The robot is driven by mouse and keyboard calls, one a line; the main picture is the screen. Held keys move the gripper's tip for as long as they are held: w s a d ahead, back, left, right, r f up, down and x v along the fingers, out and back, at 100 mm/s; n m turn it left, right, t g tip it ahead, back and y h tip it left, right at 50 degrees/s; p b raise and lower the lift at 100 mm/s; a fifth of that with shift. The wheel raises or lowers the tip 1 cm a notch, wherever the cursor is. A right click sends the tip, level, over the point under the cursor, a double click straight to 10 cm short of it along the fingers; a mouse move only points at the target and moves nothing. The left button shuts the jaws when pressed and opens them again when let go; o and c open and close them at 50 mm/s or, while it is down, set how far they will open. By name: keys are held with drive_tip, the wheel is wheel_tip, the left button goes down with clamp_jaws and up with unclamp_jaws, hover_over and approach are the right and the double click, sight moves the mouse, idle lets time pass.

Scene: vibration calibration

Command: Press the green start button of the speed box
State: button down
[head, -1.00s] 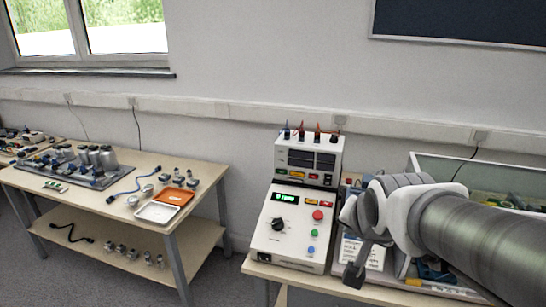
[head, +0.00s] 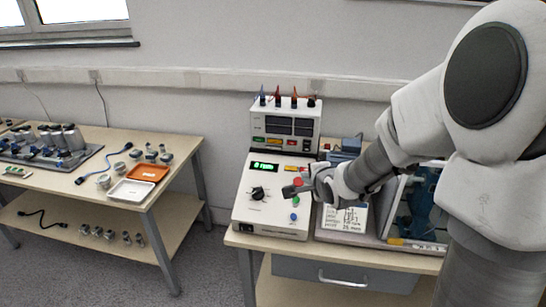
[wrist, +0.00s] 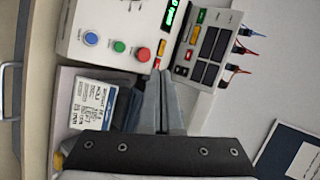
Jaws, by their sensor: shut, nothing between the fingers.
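The speed box (head: 262,214) is a white sloped console on the right-hand table, with a lit green display (head: 265,167) and a black knob (head: 258,193). In the wrist view the green button (wrist: 119,46) lies between the blue button (wrist: 91,39) and the red button (wrist: 143,54).
A meter unit (head: 287,127) with cables stands behind the box. A printed label card (head: 345,218) and a clear-sided case (head: 413,207) are to the right. Another table at left holds an orange tray (head: 148,172), a white tray (head: 131,190) and small parts.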

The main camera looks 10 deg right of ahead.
drive_tip(key=shift+w+a+f+m+t+y, duration=0.25)
drive_tip(key=shift+w+f+m+y, duration=0.1)
drive_tip(key=shift+f+m, duration=0.3)
drive_tip(key=shift+w+a+f+m+t+y, duration=0.2)
drive_tip(key=shift+w+f+m+y, duration=0.15)
drive_tip(key=shift+f+m, duration=0.3)
drive_tip(key=shift+w+a+f+m+t+y, duration=0.15)
drive_tip(key=shift+w+a+f+m+y, duration=0.2)
drive_tip(key=shift+f+m, duration=0.3)
drive_tip(key=shift+d+b, duration=0.1)
drive_tip(key=shift+b, duration=0.2)
drive_tip(key=b, duration=0.7)
hover_over(296, 200)
drive_tip(key=s, duration=0.3)
wheel_tip(296, 200, down, 6)
drive_tip(key=shift+s+f, duration=0.15)
drive_tip(key=shift+w+d+f, duration=0.15)
drive_tip(key=shift+w+f, duration=0.25)
drive_tip(key=shift+f, duration=0.3)
drive_tip(key=shift+f, duration=0.15)
drive_tip(key=shift+w+f, duration=0.2)
drive_tip(key=shift+f, duration=0.05)
